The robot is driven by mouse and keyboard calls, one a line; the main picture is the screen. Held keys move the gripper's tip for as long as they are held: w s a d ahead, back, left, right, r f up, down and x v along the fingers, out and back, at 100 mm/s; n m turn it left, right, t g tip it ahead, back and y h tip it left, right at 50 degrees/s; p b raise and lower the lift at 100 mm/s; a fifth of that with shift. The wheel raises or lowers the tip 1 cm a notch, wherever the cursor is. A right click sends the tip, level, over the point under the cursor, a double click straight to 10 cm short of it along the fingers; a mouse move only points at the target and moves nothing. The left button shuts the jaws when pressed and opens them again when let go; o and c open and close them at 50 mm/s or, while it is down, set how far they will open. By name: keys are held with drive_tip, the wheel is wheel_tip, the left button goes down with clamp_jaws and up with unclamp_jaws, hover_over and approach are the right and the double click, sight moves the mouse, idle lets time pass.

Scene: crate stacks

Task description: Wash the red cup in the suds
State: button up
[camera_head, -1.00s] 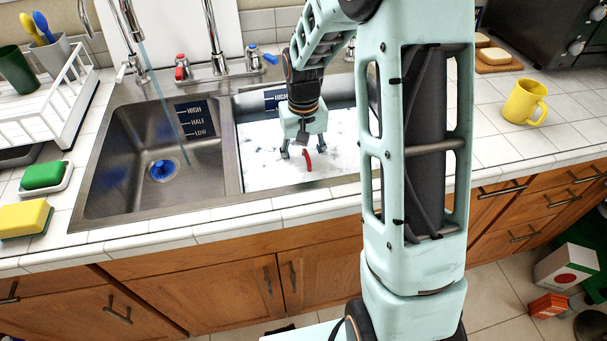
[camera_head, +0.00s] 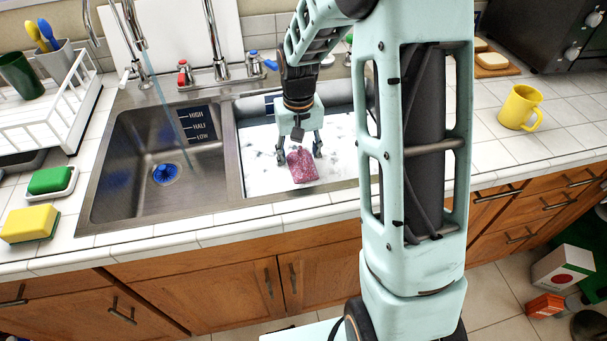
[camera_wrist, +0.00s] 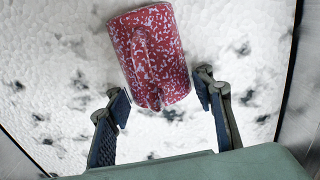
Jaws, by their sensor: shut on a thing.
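The red cup (camera_head: 303,168) is out over the white suds (camera_head: 258,165) in the right sink basin, its red wall speckled all over with pale foam. In the wrist view the cup (camera_wrist: 170,52) lies tilted between the fingertips, its handle towards my palm. My gripper (camera_head: 299,153) points down into this basin and is shut on the cup; in the wrist view its fingers (camera_wrist: 160,92) are on either side of the cup's lower end. The suds hide the basin's floor.
The left basin (camera_head: 130,150) is empty but for a blue drain, with water running from the tap. A yellow mug (camera_head: 519,107) stands on the right counter. A white dish rack (camera_head: 62,105) is at left.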

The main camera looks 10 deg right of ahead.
wheel_tip(320, 180, up, 18)
drive_tip(key=p, duration=1.2)
